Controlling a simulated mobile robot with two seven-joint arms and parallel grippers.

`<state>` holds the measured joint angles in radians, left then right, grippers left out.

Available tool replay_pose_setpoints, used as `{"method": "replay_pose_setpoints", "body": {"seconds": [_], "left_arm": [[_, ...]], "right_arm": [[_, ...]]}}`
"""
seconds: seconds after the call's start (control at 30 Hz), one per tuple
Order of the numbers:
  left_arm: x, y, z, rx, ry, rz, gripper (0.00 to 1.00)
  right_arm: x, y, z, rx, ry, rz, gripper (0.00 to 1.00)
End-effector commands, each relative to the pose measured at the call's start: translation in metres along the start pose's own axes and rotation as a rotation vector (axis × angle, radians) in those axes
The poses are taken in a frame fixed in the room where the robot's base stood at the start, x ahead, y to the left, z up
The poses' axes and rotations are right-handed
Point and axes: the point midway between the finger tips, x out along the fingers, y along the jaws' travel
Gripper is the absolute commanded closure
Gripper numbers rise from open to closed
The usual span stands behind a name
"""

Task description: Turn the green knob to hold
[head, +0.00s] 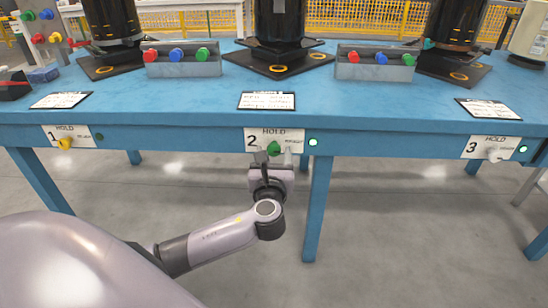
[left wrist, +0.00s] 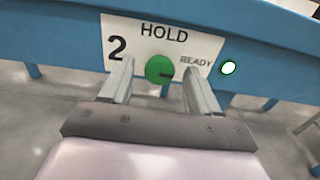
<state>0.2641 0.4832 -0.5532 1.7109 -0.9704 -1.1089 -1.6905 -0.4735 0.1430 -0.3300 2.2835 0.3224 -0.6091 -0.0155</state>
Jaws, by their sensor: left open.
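The green knob (head: 274,148) sits on a white plate (head: 256,136) marked 2, HOLD and READY on the blue table's front edge. In the left wrist view the knob (left wrist: 159,69) shows a dark mark pointing right, toward READY; HOLD is above it. My left gripper (head: 272,158) is open in front of the plate. Its fingers stand left and right of the knob, with visible gaps in the left wrist view. I cannot tell whether the tips reach past the knob's face. My right gripper is not in view.
A lit green lamp (head: 313,142) is right of plate 2. The yellow knob (head: 65,143) of station 1 and white knob (head: 495,155) of station 3 are far to the sides. Grey boxes (head: 345,70) with coloured caps stand on the blue table (head: 200,105). A table leg (head: 318,205) is right of my gripper.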

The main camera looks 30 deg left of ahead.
Motion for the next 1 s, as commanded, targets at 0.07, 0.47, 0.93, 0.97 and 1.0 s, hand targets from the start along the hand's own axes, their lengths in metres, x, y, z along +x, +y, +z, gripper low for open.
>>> {"method": "replay_pose_setpoints", "body": {"seconds": [0.07, 0.47, 0.93, 0.97, 1.0], "left_arm": [[0.0079, 0.0004, -0.0014, 0.000, 0.000, 0.002, 0.38], [0.0134, 0.0003, 0.0002, -0.001, 0.001, 0.000, 0.51], [0.0130, 0.0005, 0.0001, -0.037, 0.003, 0.001, 0.93], [0.0130, 0.0006, 0.0001, -0.048, 0.003, 0.001, 0.93], [0.0129, 0.0007, 0.0000, -0.064, 0.003, 0.001, 0.93]], "right_arm": [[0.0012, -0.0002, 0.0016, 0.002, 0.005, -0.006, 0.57], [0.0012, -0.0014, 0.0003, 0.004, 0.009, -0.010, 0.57], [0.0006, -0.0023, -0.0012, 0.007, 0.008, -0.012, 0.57], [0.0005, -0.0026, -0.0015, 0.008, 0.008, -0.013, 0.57], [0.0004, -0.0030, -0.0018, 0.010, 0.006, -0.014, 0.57]]}}
